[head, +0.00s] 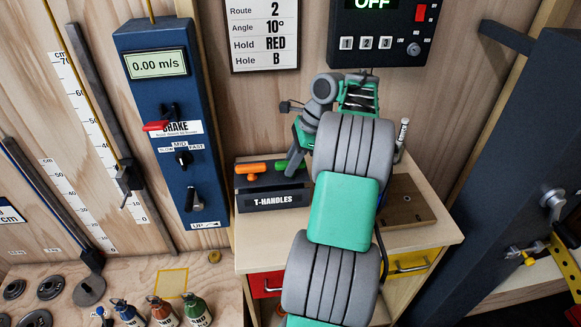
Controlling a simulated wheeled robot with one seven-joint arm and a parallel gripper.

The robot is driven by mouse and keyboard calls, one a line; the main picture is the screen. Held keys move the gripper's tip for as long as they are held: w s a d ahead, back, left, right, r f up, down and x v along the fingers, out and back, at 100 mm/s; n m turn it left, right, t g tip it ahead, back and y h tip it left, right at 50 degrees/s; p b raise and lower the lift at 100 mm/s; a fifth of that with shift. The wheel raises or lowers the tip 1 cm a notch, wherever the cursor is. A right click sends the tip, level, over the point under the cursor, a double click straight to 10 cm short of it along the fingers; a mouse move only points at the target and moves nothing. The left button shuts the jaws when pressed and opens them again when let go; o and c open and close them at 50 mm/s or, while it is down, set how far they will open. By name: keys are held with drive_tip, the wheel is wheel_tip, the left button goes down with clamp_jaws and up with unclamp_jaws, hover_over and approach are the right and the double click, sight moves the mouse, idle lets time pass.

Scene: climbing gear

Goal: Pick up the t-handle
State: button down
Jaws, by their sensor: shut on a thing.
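A dark holder labelled T-HANDLES (276,199) stands on the left of a small wooden cabinet top. An orange t-handle (250,170) sits at its left, and a green t-handle (281,165) shows at its right. My gripper (291,168) reaches down over the right part of the holder. Its dark fingers are shut on the green t-handle, with the handle's left end showing beside them. The handle's right end and shaft are hidden by my fingers and the holder. I cannot tell whether it is lifted.
A brown block with a hole (408,207) lies at the cabinet's right, partly behind my arm. A blue brake unit (175,130) hangs at left. A control box (382,30) and sign (262,33) are above. Small bottles (162,310) stand front left. A dark post (520,170) is at right.

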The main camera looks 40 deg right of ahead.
idle(0.4)
drive_tip(key=shift+s+a+r+p, duration=0.1)
drive_tip(key=shift+r+p, duration=0.3)
drive_tip(key=shift+r, duration=0.15)
wheel_tip(320, 180, up, 11)
drive_tip(key=p, duration=0.8)
drive_tip(key=s+a+b, duration=0.4)
drive_tip(key=s+a, duration=0.7)
drive_tip(key=s, duration=0.5)
drive_tip(key=shift+s+f, duration=0.15)
drive_tip(key=shift+f, duration=0.15)
drive_tip(key=shift+a, duration=0.1)
drive_tip(key=c, duration=1.8)
unclamp_jaws()
drive_tip(key=shift+c, duration=0.2)
clamp_jaws()
